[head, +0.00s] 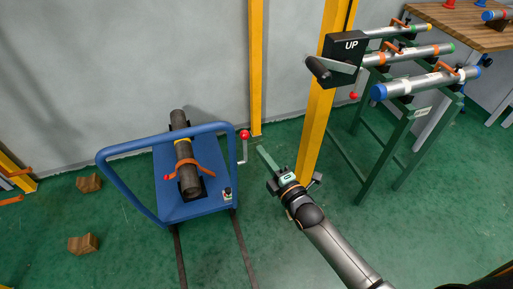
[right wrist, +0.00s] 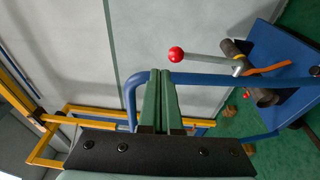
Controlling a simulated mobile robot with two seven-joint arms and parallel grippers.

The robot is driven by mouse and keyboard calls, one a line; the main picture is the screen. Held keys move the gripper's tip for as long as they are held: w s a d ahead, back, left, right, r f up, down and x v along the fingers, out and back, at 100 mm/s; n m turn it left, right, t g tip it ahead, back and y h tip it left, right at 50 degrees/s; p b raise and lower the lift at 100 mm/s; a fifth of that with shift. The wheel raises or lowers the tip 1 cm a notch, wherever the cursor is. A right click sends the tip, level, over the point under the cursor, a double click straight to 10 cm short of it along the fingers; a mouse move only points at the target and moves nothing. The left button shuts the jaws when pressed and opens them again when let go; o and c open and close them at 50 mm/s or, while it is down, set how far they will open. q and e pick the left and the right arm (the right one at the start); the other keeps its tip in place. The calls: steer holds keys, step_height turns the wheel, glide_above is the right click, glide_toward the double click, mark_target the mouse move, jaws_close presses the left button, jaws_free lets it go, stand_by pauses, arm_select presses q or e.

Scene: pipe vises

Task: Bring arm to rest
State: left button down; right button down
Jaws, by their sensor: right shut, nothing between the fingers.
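My right arm comes in from the lower right of the head view. Its right gripper (head: 261,152) has green fingers that point up and left, over the floor between the blue cart (head: 207,207) and the yellow post (head: 316,125). In the right wrist view the two green fingers of the right gripper (right wrist: 161,74) lie side by side, shut, with nothing held. The gripper is clear of the red-knobbed crank (head: 244,146) at the cart's right side. My left gripper is not in view.
The cart carries a dark pipe (head: 186,168) under an orange clamp. A green rack (head: 407,130) with several capped pipes stands at right. A black box marked UP (head: 345,50) with a crank is on the yellow post. Wooden blocks (head: 88,184) lie at left.

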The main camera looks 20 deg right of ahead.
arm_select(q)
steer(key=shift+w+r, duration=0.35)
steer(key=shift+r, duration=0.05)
arm_select(e)
steer(key=r+v, duration=0.1)
steer(key=v, duration=0.5)
steer(key=shift+s+d+r, duration=0.15)
steer(key=shift+s+r, duration=0.15)
